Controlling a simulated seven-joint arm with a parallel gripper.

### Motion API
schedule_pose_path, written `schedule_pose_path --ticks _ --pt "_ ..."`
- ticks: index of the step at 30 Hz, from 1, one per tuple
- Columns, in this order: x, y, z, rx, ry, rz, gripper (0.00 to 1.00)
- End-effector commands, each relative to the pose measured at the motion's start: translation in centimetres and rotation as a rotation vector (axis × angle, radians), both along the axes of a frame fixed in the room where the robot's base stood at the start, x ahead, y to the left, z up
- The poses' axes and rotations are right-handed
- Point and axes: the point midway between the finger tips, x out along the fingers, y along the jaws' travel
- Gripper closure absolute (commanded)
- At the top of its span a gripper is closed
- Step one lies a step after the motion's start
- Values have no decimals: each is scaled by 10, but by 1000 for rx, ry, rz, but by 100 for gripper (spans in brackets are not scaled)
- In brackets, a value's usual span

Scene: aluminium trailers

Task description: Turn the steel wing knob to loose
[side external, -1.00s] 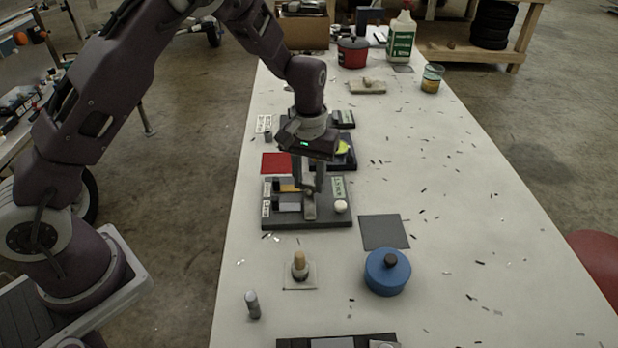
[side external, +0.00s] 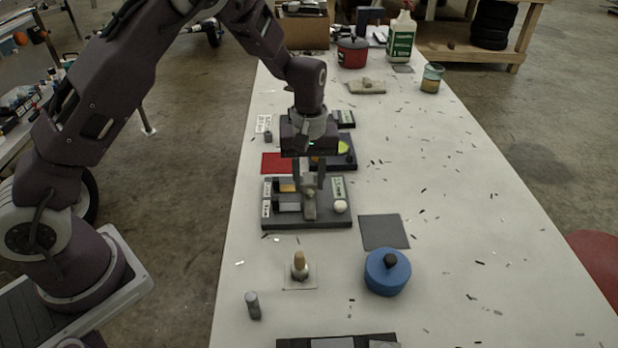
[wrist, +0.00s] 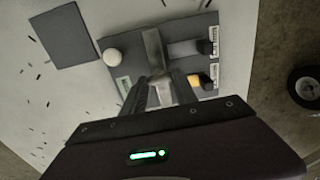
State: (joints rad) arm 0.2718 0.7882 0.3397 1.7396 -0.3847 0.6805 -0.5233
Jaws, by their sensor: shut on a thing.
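The steel wing knob (side external: 309,208) stands on a dark grey panel (side external: 330,221) in the middle of the bench, and its flat grey bar also shows in the wrist view (wrist: 152,47). My gripper (side external: 309,183) points down over the panel and is shut on the wing knob; in the wrist view its fingers (wrist: 160,90) meet at the knob's near part. The fingers hide part of the knob. The panel also carries a white round knob (side external: 340,206), sliders with white labels at the left, and a pale green label (side external: 338,187).
A grey square mat (side external: 384,232) and a blue lidded pot (side external: 387,272) lie in front and right of the panel. A red mat (side external: 276,163) and another dark panel (side external: 345,160) stand just behind.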

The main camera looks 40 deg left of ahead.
Motion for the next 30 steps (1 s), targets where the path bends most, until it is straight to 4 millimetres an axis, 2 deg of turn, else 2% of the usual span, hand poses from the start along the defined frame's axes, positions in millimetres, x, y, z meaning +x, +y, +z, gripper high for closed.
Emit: schedule_pose_path --ticks 7,8,10,11,20,30 --pt "2 0 2 -1 -6 3 100" --pt "2 0 2 -1 -6 3 60" --pt "2 0 1 -1 -5 2 46" --pt "1 0 1 -1 -5 2 44" --pt "1 0 3 -1 -4 0 44" --pt "2 0 64 -2 -6 0 44"
